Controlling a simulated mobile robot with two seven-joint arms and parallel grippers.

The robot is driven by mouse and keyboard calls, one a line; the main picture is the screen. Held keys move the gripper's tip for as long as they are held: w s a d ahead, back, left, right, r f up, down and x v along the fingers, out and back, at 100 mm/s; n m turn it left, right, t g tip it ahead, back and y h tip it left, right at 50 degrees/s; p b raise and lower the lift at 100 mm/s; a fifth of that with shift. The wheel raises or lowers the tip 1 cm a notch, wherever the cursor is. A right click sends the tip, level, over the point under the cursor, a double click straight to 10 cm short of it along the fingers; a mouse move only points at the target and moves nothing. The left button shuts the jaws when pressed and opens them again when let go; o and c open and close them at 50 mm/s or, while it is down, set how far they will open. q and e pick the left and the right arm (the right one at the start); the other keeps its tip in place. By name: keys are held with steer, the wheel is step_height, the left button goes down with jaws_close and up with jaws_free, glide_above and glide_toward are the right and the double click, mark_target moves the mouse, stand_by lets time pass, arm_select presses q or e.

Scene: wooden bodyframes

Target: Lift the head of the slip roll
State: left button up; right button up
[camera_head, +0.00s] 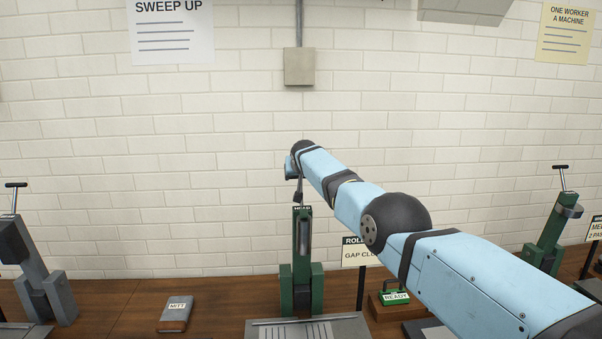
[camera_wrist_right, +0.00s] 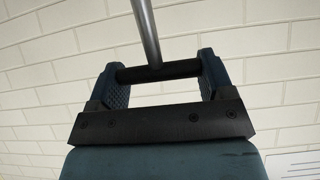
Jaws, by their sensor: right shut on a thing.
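The green slip roll head (camera_head: 302,235), labelled HEAD, stands upright between green posts at the centre of the head view. A thin metal rod (camera_wrist_right: 146,32) with a black crossbar handle (camera_wrist_right: 160,72) shows in the right wrist view. My right gripper (camera_wrist_right: 165,75) has its two ridged fingers at the two ends of the crossbar, shut on it. In the head view my right gripper (camera_head: 292,170) is just above the head, with the handle mostly hidden by it. My left gripper is in neither view.
Similar grey and green machines with T-handles stand at the left (camera_head: 38,265) and right (camera_head: 550,230) of the wooden bench. A mitt block (camera_head: 176,314), a READY box (camera_head: 395,297) and a gap sign (camera_head: 357,255) are near. White brick wall stands behind.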

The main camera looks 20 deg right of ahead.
steer(key=shift+d, duration=0.1)
stand_by(0.3)
steer(key=o, duration=1.1)
steer(key=shift+w, duration=0.15)
steer(key=shift+o, duration=0.9)
steer(key=shift+w+f, duration=0.35)
steer(key=shift+s+a+r, duration=0.25)
steer(key=shift+s+r, duration=0.2)
steer(key=shift+r, duration=0.1)
steer(key=shift+s+r+p, duration=0.4)
steer(key=shift+s+p, duration=0.1)
steer(key=shift+s, duration=0.25)
steer(key=b+v, duration=0.3)
steer(key=v, duration=0.7)
steer(key=shift+s+r, duration=0.2)
steer(key=shift+s, duration=0.1)
